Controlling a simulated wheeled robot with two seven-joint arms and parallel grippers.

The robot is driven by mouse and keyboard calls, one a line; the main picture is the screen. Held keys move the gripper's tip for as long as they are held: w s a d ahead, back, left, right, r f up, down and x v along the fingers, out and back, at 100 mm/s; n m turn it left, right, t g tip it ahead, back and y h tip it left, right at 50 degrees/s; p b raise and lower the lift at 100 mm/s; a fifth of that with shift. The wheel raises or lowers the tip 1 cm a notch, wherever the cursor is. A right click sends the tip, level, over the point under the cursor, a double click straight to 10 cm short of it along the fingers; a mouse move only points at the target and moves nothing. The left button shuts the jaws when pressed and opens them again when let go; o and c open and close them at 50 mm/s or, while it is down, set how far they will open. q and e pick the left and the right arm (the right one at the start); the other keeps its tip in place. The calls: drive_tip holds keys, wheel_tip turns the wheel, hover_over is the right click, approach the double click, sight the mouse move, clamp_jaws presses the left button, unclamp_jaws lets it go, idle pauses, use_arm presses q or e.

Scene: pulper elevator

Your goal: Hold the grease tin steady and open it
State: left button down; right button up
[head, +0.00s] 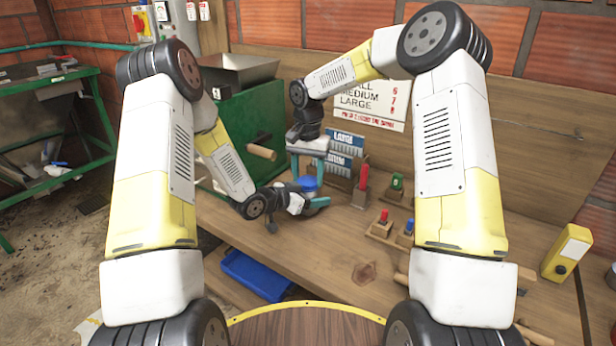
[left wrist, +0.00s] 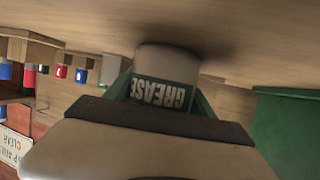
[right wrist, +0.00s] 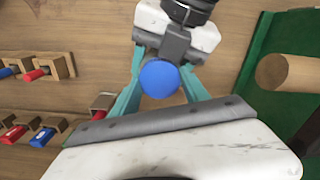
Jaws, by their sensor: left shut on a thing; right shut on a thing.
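The grease tin shows in the left wrist view as a pale body with a dark green GREASE label (left wrist: 162,94), upside down in the picture. It appears to stand on the workbench. Its round blue lid (head: 308,183) is on top and also shows in the right wrist view (right wrist: 160,79). My left gripper (head: 311,200) is shut on the tin's body from the side, low over the bench. My right gripper (head: 311,172) points down from above, shut on the blue lid, with one teal finger on each side. Whether the lid has turned cannot be told.
A green machine (head: 247,128) with a wooden handle (head: 262,152) stands left of the tin. Several small wooden holders with red, blue and green pieces sit to the right, including one red-handled piece (head: 363,177). A blue tray (head: 255,275) lies lower, at the front left.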

drive_tip(key=shift+n, duration=0.6)
drive_tip(key=o, duration=1.5)
drive_tip(key=shift+r, duration=2.3)
drive_tip(key=shift+c, duration=0.2)
drive_tip(key=m, duration=0.2)
drive_tip(key=r+m, duration=0.1)
drive_tip(key=m, duration=0.1)
drive_tip(key=r+m, duration=0.1)
drive_tip(key=m, duration=0.5)
drive_tip(key=r+m, duration=0.1)
drive_tip(key=m, duration=0.2)
drive_tip(key=shift+r, duration=0.15)
drive_tip(key=shift+m, duration=0.3)
drive_tip(key=shift+f, duration=3.95)
